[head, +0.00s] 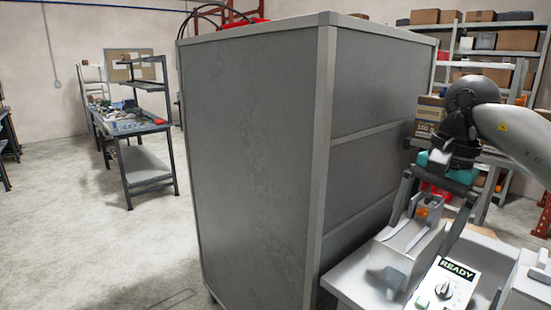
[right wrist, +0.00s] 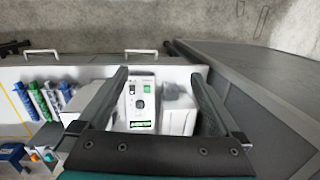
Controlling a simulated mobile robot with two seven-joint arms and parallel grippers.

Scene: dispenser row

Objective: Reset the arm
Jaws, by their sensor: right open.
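My right arm comes in from the right in the head view. Its gripper (head: 418,238) points down over a white bench, with its two dark fingers spread apart and nothing between them. In the right wrist view the open gripper (right wrist: 158,72) frames a white control box (right wrist: 141,92) that lies below the fingers. The control box also shows in the head view (head: 440,290), with a dark knob and a lit display reading READY. A pale dispenser (head: 400,250) stands beside it, partly hidden by the fingers. My left gripper is in neither view.
A tall grey cabinet (head: 260,150) fills the middle, close beside the bench. Blue, green and purple tubes (right wrist: 40,100) stand on the bench (right wrist: 90,72) in the right wrist view. A cluttered workbench (head: 130,127) is at the back left. The floor at left is clear.

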